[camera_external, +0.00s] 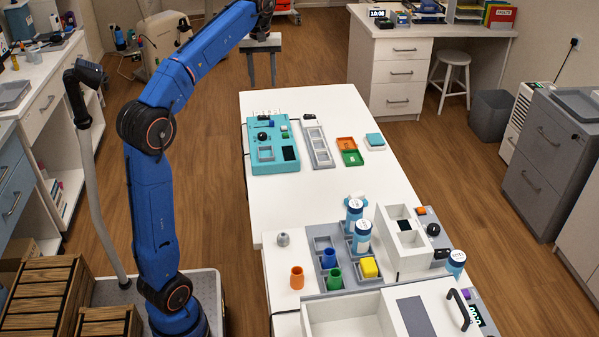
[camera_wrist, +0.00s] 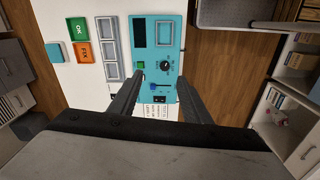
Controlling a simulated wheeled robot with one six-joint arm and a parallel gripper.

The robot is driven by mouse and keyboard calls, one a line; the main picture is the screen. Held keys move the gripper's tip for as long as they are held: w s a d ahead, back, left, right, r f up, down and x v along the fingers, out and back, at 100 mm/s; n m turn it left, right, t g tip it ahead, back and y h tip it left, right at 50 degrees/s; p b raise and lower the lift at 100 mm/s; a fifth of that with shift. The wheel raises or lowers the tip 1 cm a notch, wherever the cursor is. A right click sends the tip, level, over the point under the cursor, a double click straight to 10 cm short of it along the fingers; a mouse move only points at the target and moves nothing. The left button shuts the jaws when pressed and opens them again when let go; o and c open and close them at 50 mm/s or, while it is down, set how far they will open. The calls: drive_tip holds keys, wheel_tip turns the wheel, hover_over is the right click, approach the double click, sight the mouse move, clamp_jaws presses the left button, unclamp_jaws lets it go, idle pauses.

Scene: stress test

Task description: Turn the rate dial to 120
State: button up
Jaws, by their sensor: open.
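A teal panel (camera_external: 251,160) lies on the far white table, left side. It also shows in the wrist view (camera_wrist: 173,50). Its round black rate dial (camera_wrist: 166,65) has a pale pointer mark; the scale around it is too small to read. The dial is small in the external view (camera_external: 262,137). The panel also has a green button (camera_wrist: 140,65), a blue lever (camera_wrist: 153,87), a dark display (camera_wrist: 139,34) and a grey square recess (camera_wrist: 165,33). My gripper (camera_external: 262,83) is open and empty, above and apart from the panel. In the wrist view its fingers (camera_wrist: 162,82) frame the panel's lower part.
A grey three-compartment tray (camera_external: 311,123) and an orange-and-green sorting tray (camera_external: 347,143) lie right of the panel. A teal-and-white block (camera_external: 374,142) is farther right. The near table holds jars, cups and boxes. The white table (camera_external: 345,195) is clear between these groups.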

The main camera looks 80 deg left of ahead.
drive_tip(key=n, duration=0.2)
hover_over(262, 134)
drive_tip(key=f, duration=0.1)
wheel_tip(262, 134, down, 23)
drive_tip(key=shift+r, duration=0.15)
idle(0.7)
drive_tip(key=c, duration=1)
